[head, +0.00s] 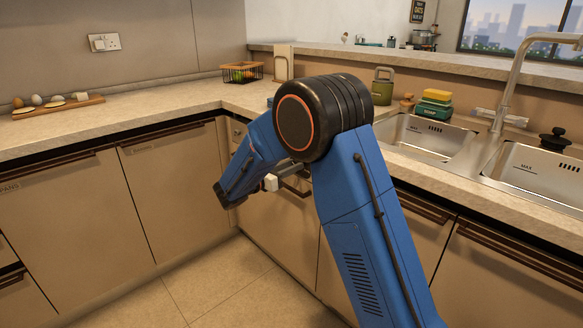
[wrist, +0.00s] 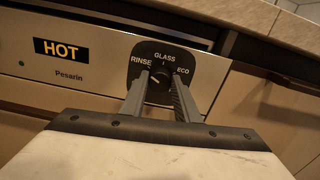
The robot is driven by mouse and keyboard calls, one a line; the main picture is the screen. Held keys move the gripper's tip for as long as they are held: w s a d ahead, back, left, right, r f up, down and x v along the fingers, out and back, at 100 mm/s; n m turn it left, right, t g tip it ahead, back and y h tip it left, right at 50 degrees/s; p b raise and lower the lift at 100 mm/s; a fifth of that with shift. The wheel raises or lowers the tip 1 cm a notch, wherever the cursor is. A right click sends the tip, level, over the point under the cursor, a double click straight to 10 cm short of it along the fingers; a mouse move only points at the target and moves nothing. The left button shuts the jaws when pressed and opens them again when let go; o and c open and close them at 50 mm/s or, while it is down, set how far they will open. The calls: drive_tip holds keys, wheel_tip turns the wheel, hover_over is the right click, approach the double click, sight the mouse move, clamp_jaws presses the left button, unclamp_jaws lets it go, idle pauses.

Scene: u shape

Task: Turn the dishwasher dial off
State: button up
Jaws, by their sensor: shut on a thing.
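The dishwasher dial (wrist: 158,88) is a dark knob on a black plate marked RINSE, GLASS and ECO, in the wrist view. My gripper (wrist: 159,80) has a finger on each side of the dial and is shut on it. The fingers cover much of the knob, so I cannot tell its exact setting. A black label reading HOT (wrist: 58,50) in yellow is to the left on the pale dishwasher front panel (wrist: 100,84), above the word Pesarin. In the head view my own blue arm hides the dial and fingertips.
The stone countertop (head: 120,120) overhangs the cabinet fronts and runs close above the panel. A double sink (head: 430,138) is at the right. A wire basket (head: 242,72) and a board with eggs (head: 58,106) stand on the counter. The tiled floor (head: 215,285) is clear.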

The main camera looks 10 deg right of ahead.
drive_tip(key=n, duration=1)
drive_tip(key=shift+f+n, duration=0.1)
drive_tip(key=shift+n, duration=0.2)
idle(0.4)
drive_tip(key=o, duration=1)
drive_tip(key=shift+o, duration=0.2)
drive_tip(key=v, duration=1.7)
drive_tip(key=shift+a, duration=0.25)
